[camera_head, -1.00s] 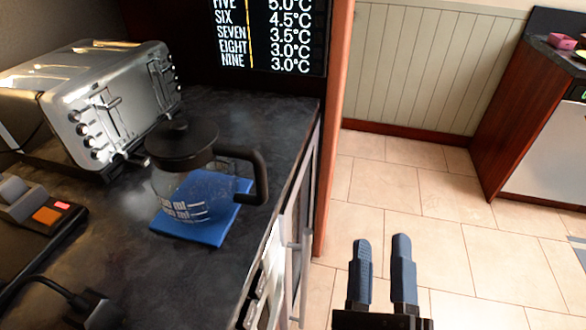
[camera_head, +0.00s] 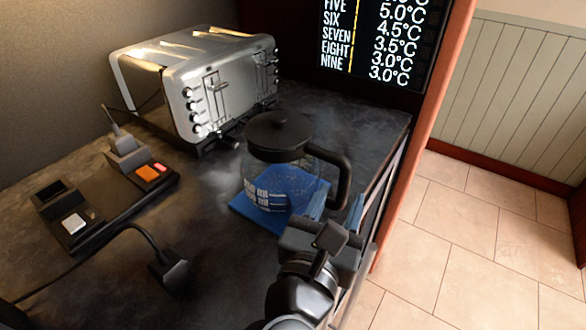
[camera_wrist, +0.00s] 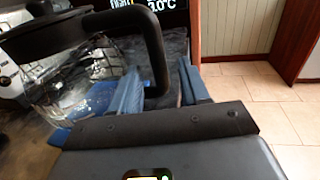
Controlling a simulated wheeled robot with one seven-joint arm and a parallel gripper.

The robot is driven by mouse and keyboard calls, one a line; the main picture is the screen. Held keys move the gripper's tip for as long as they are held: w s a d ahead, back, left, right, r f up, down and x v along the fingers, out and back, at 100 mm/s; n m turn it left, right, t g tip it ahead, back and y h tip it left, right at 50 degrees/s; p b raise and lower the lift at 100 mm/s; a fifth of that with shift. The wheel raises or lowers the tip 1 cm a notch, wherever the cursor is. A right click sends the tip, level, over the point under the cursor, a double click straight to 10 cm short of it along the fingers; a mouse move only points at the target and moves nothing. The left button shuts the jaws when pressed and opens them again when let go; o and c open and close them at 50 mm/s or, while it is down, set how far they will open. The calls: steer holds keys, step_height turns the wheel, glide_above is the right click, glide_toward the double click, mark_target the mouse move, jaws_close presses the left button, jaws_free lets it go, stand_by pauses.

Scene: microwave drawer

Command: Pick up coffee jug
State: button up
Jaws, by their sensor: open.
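The coffee jug (camera_head: 283,168) is a clear glass jug with a black lid and a black handle (camera_head: 343,181) on its right side. It stands upright on a blue mat (camera_head: 252,212) on the dark counter. My gripper (camera_head: 336,208) is open at the jug's handle, near the counter's right edge. In the wrist view, the lower part of the black handle (camera_wrist: 154,50) shows between the two blue fingers of my gripper (camera_wrist: 160,88), and the glass jug (camera_wrist: 70,80) is at the left. I cannot tell whether the fingers touch the handle.
A silver toaster (camera_head: 205,85) stands behind and left of the jug. A power strip (camera_head: 105,205) with plugs and a black cable lie on the counter (camera_head: 215,270) at the left. A temperature display (camera_head: 375,40) is at the back. Open floor (camera_head: 480,240) lies to the right.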

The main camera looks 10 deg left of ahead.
steer(key=shift+w+d, duration=0.2)
steer(key=shift+w, duration=0.9)
jaws_close()
stand_by(0.6)
